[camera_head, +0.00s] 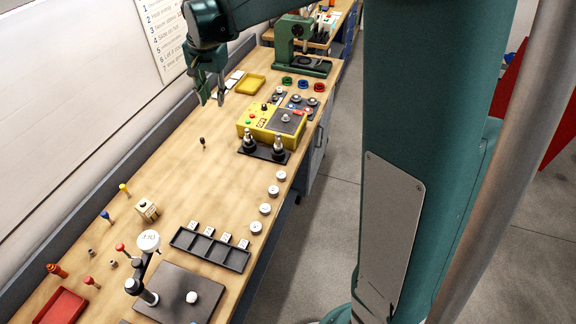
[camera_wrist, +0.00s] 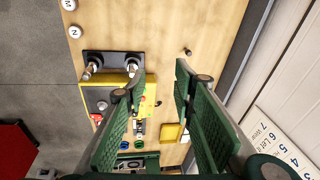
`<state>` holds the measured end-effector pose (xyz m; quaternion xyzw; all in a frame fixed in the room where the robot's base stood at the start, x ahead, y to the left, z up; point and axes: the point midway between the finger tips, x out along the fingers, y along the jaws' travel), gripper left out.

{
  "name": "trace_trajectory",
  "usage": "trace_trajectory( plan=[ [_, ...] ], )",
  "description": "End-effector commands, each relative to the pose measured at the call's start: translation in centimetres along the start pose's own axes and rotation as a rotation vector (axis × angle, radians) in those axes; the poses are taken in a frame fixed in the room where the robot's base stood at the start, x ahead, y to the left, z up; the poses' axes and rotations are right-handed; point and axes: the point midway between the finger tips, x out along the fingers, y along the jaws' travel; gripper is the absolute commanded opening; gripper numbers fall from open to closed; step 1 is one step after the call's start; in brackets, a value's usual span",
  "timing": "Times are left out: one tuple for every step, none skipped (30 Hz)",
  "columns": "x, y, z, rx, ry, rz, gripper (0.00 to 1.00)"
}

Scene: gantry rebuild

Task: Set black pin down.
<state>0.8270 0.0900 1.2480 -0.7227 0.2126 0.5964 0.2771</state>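A small dark pin (camera_head: 203,141), which looks like the black pin, stands on the bare wood of the bench, left of the yellow control box. In the wrist view it is a small dark spot (camera_wrist: 188,51) beyond my fingertips. My gripper (camera_head: 212,99) hangs above the bench behind the pin, apart from it. In the wrist view my gripper (camera_wrist: 161,77) has its two green fingers spread, with nothing between them.
The yellow control box (camera_head: 258,124) and a black stand (camera_head: 264,153) with two dark fittings are to the right. A yellow tray (camera_head: 250,84) lies near my gripper. Yellow (camera_head: 124,188) and blue (camera_head: 106,215) pins stand front left. Wood around the dark pin is clear.

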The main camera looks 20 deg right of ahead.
Motion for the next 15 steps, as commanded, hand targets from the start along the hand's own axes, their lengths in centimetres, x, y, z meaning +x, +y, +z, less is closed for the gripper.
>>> trace_trajectory(
  plan=[
    [-0.8,0.9,0.5,-0.014,0.006,-0.006,0.26],
    [-1.3,1.3,0.7,-0.024,0.01,-0.01,0.26],
    [-1.8,1.9,1.1,-0.037,0.017,-0.015,0.26],
    [-2.2,2.3,1.3,-0.047,0.021,-0.019,0.26],
    [-2.6,2.8,1.6,-0.057,0.025,-0.023,0.26],
    [-3.2,3.4,1.9,-0.07,0.031,-0.027,0.26],
    [-3.5,3.8,2.2,-0.08,0.036,-0.031,0.26],
    [-3.9,4.3,2.4,-0.089,0.041,-0.035,0.26],
    [-4.4,4.8,2.8,-0.103,0.047,-0.04,0.26],
    [-4.8,5.3,3.1,-0.112,0.052,-0.043,0.26],
    [-5.1,5.8,3.3,-0.122,0.056,-0.046,0.26],
    [-5.6,6.4,3.7,-0.135,0.063,-0.05,0.26],
    [-5.9,6.8,4.0,-0.145,0.068,-0.054,0.26],
    [-6.2,7.3,4.3,-0.156,0.073,-0.057,0.26],
    [-6.6,7.9,4.7,-0.168,0.079,-0.061,0.26]
  ],
)
